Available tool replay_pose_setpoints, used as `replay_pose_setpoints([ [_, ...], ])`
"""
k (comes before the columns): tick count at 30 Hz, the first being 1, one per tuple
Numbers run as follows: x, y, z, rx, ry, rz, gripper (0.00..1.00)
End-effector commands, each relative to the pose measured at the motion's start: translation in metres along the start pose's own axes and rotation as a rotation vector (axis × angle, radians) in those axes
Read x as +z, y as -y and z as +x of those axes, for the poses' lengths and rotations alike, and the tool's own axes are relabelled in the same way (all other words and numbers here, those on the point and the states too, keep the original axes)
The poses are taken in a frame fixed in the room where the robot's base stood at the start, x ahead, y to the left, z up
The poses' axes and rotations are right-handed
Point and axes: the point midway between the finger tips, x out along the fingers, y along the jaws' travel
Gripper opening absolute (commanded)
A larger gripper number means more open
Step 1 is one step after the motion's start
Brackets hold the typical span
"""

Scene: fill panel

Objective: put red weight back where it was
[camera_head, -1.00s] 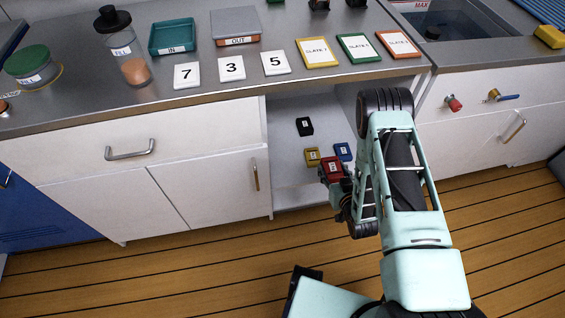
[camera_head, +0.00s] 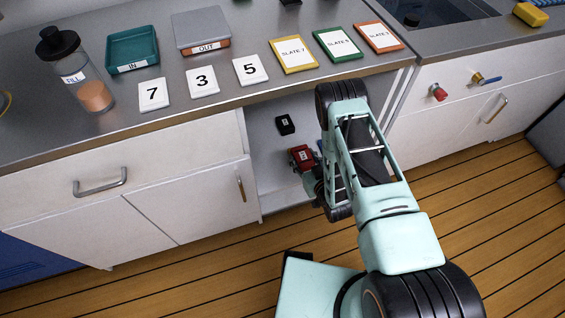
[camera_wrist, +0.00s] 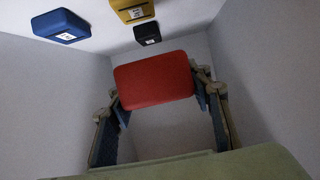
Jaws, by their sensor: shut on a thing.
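My gripper (camera_head: 305,166) is shut on the red weight (camera_head: 301,155) and reaches into the open cupboard bay under the counter. In the wrist view the red weight (camera_wrist: 154,80) sits between both fingers, apparently raised above the bay floor. The black weight (camera_head: 285,124) stands deeper in the bay; it also shows in the wrist view (camera_wrist: 147,33). The yellow weight (camera_wrist: 132,10) and the blue weight (camera_wrist: 62,25) stand at the top of the wrist view. In the head view the red weight and gripper hide the yellow one and nearly all of the blue one.
The bay floor (camera_head: 270,183) has bare room at its front left. White cupboard doors (camera_head: 190,205) flank the bay on the left. The counter (camera_head: 225,97) above holds number cards, slates, an IN tray (camera_head: 133,48) and an OUT scale (camera_head: 202,32).

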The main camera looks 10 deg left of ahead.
Motion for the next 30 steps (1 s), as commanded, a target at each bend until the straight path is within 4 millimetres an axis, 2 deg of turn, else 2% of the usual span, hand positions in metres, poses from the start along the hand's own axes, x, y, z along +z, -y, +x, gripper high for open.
replay_pose_setpoints([
  [1,-0.004,0.008,0.007,-0.006,-0.016,-0.001,0.0],
  [11,0.007,0.058,0.049,-0.005,-0.018,0.0,0.0],
  [14,0.011,0.073,0.061,-0.005,-0.018,0.0,0.0],
  [15,0.018,0.077,0.066,-0.005,-0.016,0.0,0.0],
  [21,0.037,0.095,0.088,-0.003,-0.016,0.001,0.0],
  [30,0.047,0.105,0.101,-0.002,-0.017,0.0,0.0],
])
